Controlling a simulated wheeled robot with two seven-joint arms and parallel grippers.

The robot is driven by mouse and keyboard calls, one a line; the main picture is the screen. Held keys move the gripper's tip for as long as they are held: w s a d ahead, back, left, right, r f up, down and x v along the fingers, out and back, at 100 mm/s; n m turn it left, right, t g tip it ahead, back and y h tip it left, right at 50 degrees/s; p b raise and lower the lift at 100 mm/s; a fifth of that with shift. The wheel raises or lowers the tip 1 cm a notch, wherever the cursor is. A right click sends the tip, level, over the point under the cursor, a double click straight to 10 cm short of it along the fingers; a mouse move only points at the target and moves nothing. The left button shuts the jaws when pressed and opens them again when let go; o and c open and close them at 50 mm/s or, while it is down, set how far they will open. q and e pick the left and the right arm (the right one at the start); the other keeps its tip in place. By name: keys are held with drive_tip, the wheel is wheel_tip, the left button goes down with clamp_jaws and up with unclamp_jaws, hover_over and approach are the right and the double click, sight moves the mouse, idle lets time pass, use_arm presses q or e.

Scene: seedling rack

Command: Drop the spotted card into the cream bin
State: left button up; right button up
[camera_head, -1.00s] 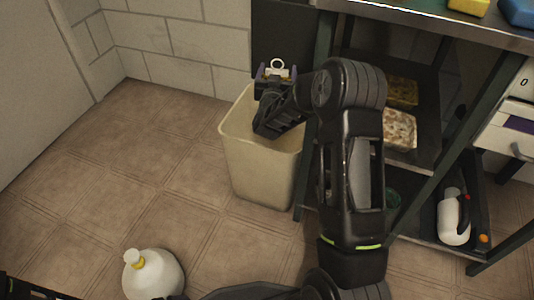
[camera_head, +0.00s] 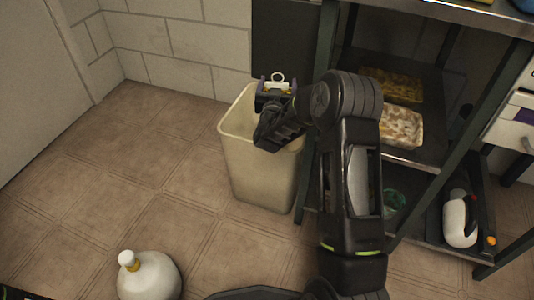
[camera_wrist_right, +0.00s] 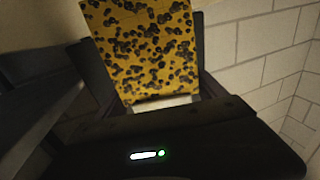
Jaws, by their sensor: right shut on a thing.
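The spotted card (camera_wrist_right: 145,45), yellow with black blotches, fills the upper middle of the right wrist view. My right gripper (camera_head: 278,86) is shut on it. In the head view only a small bit of yellow and a white ring (camera_head: 277,77) show at the jaws; the rest of the card is hidden. The cream bin (camera_head: 255,165) stands upright on the floor beside the rack. The gripper appears over the bin's back rim; its exact height above the bin is hard to tell. My left gripper does not show.
A dark metal rack (camera_head: 327,100) stands close to the bin's right, with trays (camera_head: 403,127) on its shelf and a white bottle (camera_head: 459,218) low down. A white jug (camera_head: 150,277) stands on the floor in front. The tiled floor left of the bin is clear.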

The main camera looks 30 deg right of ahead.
drive_tip(key=o, duration=1.3)
drive_tip(key=shift+f, duration=0.1)
drive_tip(key=shift+c, duration=0.2)
wheel_tip(320, 180, up, 10)
drive_tip(key=p, duration=0.5)
